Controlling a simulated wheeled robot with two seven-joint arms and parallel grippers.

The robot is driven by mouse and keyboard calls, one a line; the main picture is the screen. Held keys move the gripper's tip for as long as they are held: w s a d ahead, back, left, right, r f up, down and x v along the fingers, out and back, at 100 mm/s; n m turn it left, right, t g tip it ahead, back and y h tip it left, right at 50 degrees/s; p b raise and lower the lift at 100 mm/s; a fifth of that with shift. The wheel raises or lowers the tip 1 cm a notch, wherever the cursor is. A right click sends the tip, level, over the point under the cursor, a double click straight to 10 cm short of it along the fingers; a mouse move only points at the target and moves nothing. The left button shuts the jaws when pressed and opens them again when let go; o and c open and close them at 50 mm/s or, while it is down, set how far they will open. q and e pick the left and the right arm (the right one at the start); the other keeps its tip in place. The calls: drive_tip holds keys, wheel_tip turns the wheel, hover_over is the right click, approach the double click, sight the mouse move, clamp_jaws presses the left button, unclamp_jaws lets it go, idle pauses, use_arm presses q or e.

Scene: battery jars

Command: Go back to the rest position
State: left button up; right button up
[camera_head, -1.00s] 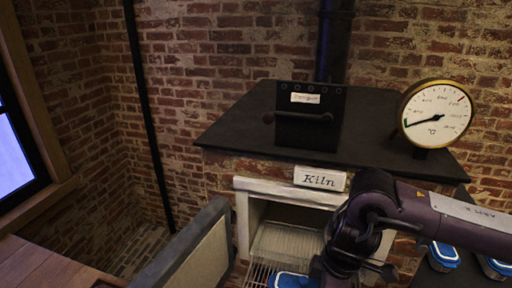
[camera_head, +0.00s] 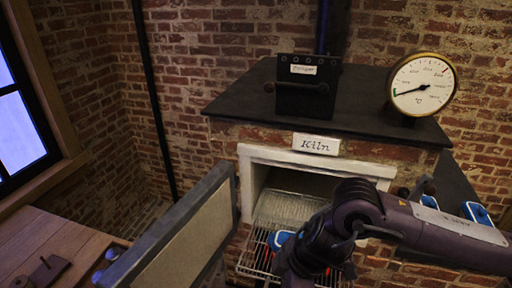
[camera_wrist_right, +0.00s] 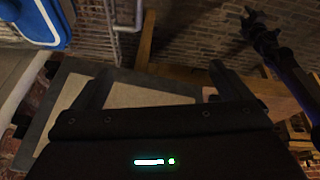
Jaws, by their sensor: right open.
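My right arm (camera_head: 360,215) comes in from the right across the kiln's front. In the head view its gripper is hidden below the wrist. In the right wrist view my right gripper (camera_wrist_right: 157,88) is open, with nothing between its fingers. A dark arm, which looks like my left arm (camera_wrist_right: 285,60), shows at the right of that view; its jaws are too unclear to read. A blue-lidded jar (camera_head: 282,239) sits on the wire rack (camera_head: 255,262) at the kiln mouth, beside my right wrist. A blue-edged object (camera_wrist_right: 40,22) fills the wrist view's upper left corner.
The kiln (camera_head: 245,180) stands open, its door (camera_head: 185,235) swung out to the left. Blue-lidded jars (camera_head: 477,212) stand on the dark surface at the right. A gauge (camera_head: 422,84) and lever box (camera_head: 307,88) stand on top. A wooden table (camera_head: 50,235) is at lower left.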

drive_tip(key=s+a+r+m+t+y, duration=0.1)
drive_tip(key=a+r+t+y, duration=0.25)
drive_tip(key=a, duration=0.35)
drive_tip(key=a+r+m+t+y, duration=0.1)
drive_tip(key=a+r+t+y, duration=0.15)
drive_tip(key=a+r, duration=0.35)
drive_tip(key=w+d+f+m+t+h, duration=0.2)
drive_tip(key=d+f+m+h, duration=0.3)
drive_tip(key=d+m, duration=0.45)
drive_tip(key=s+d+f+m+g+h, duration=0.25)
drive_tip(key=s+d+f, duration=0.35)
drive_tip(key=d, duration=0.3)
drive_tip(key=s+d+f+m+g+h, duration=0.1)
drive_tip(key=s+d+f+g+h, duration=0.25)
drive_tip(key=s+d+f, duration=0.4)
wheel_tip(320, 180, down, 30)
drive_tip(key=d+g+y+b, duration=0.1)
drive_tip(key=d+b, duration=0.1)
drive_tip(key=b, duration=0.1)
use_arm(q)
drive_tip(key=f, duration=0.2)
drive_tip(key=s+f+b, duration=0.1)
drive_tip(key=f, duration=0.1)
drive_tip(key=shift+f, duration=0.3)
use_arm(e)
drive_tip(key=s+d+f+g, duration=0.1)
drive_tip(key=s+d+f, duration=0.2)
drive_tip(key=s+f, duration=1.6)
drive_tip(key=shift+s+f, duration=0.2)
drive_tip(key=shift+f, duration=0.5)
